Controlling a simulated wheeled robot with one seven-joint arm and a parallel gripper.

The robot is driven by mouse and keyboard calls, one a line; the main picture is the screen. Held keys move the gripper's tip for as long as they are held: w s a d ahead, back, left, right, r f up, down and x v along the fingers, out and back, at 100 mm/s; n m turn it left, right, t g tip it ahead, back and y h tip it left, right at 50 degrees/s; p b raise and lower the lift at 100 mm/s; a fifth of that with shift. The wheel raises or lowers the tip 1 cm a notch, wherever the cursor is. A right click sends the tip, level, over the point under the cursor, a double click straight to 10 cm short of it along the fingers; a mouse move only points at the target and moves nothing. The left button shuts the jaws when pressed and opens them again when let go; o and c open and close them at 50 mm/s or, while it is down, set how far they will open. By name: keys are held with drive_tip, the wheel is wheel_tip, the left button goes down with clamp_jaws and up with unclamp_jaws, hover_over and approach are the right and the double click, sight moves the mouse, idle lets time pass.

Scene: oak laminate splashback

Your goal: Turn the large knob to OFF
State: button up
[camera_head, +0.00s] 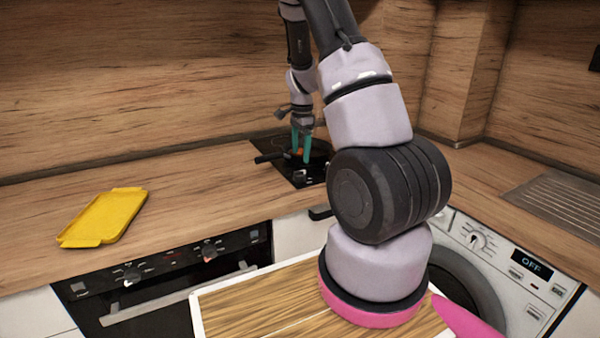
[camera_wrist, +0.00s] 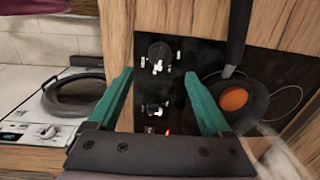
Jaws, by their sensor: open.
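In the wrist view a round dark knob with white marks (camera_wrist: 159,57) sits on the black hob panel. A second, smaller-looking knob (camera_wrist: 152,108) is below it in the picture, with a small red light (camera_wrist: 167,131) near it. My gripper (camera_wrist: 159,74) is open and empty above the panel, its teal fingers on either side of the knobs in the picture. I cannot tell any contact. In the head view my gripper (camera_head: 300,156) is over the black hob (camera_head: 308,174), and the hob knobs are too small to read. The knob setting is not legible.
A dark pan (camera_wrist: 246,102) with an orange thing (camera_wrist: 234,99) in it is beside the right finger. A yellow tray (camera_head: 103,217) lies on the counter. An oven (camera_head: 180,280) with knobs and a washing machine (camera_head: 500,265) with a dial and an OFF display are below.

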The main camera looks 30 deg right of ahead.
sight(300, 171)
drive_tip(key=f, duration=0.8)
drive_tip(key=shift+w+f, duration=0.1)
drive_tip(key=shift+w, duration=0.15)
clamp_jaws()
